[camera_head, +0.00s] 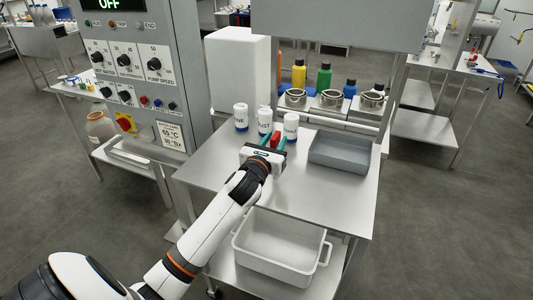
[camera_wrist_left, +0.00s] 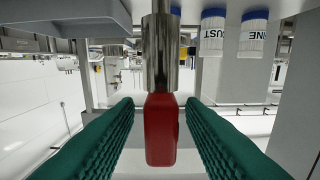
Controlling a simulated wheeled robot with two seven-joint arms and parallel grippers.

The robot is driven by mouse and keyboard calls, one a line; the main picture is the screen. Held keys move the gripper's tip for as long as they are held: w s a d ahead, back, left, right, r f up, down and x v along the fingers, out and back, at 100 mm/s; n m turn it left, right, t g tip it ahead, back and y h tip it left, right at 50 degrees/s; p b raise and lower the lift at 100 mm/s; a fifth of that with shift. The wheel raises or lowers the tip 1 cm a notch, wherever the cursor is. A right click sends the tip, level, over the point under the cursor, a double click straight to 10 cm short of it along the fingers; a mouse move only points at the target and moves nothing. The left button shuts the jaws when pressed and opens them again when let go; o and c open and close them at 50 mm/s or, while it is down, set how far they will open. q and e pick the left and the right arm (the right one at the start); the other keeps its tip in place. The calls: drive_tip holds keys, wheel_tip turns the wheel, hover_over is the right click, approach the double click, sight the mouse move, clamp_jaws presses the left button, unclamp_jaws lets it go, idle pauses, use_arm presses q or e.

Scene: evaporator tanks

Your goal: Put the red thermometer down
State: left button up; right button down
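The red thermometer (camera_wrist_left: 161,130) is between the two green fingers of my left gripper (camera_wrist_left: 160,108) in the left wrist view. Its body is red and a shiny metal part extends from it toward the top of that picture. A narrow gap shows on each side between the red body and the fingers, so the gripper is open around it. In the head view, my left gripper (camera_head: 275,142) is over the steel table (camera_head: 300,190), with a bit of red between its fingers. I cannot tell whether the thermometer touches the table. My right gripper is not in view.
White canisters (camera_head: 241,117) stand just behind the gripper. A grey tray (camera_head: 339,152) sits to its right. A white bin (camera_head: 280,250) is on the lower shelf. A control panel (camera_head: 135,65) stands at left. The front of the tabletop is clear.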

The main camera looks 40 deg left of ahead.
use_arm(q)
drive_tip(key=b+v, duration=0.1)
drive_tip(key=v, duration=1)
drive_tip(key=shift+s+d, duration=0.1)
